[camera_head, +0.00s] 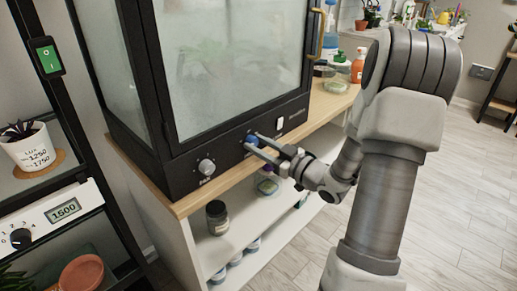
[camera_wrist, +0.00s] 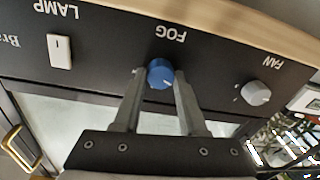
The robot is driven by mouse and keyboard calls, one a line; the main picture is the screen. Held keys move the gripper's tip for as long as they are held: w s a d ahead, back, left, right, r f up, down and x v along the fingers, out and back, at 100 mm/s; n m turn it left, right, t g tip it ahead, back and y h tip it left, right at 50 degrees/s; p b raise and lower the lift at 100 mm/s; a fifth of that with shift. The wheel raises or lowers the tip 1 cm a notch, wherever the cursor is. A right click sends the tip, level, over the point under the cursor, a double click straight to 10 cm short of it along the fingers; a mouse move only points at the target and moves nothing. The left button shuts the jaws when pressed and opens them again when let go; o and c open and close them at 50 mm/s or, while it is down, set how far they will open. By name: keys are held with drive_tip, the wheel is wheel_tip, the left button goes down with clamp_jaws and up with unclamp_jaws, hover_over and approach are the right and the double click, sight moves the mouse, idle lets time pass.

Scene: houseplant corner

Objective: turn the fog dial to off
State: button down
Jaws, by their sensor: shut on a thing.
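The blue fog dial (camera_head: 251,141) sits on the black front panel of the glass cabinet, between a grey knob and a white switch in the head view. In the wrist view the fog dial (camera_wrist: 160,73) lies under the upside-down label FOG, with a pale mark on its face. My gripper (camera_head: 262,145) reaches in from the right, and its two fingers are closed on the sides of the dial. In the wrist view my gripper (camera_wrist: 158,78) has one finger on each side of it. I cannot read any off mark beside the dial.
The grey fan knob (camera_wrist: 256,93) and the white lamp switch (camera_wrist: 60,51) flank the dial. The cabinet stands on a wooden top (camera_head: 190,203) with bottles and tubs behind it. Jars (camera_head: 217,217) stand on the shelf below. A black rack (camera_head: 75,110) is at left.

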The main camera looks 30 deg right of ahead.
drive_tip(key=shift+n, duration=0.4)
drive_tip(key=shift+c, duration=2.3)
unclamp_jaws()
drive_tip(key=r+p+v, duration=0.1)
drive_tip(key=p+v, duration=0.2)
drive_tip(key=v, duration=1.4)
drive_tip(key=shift+s+f, duration=0.2)
drive_tip(key=shift+f, duration=0.15)
drive_tip(key=shift+d, duration=0.1)
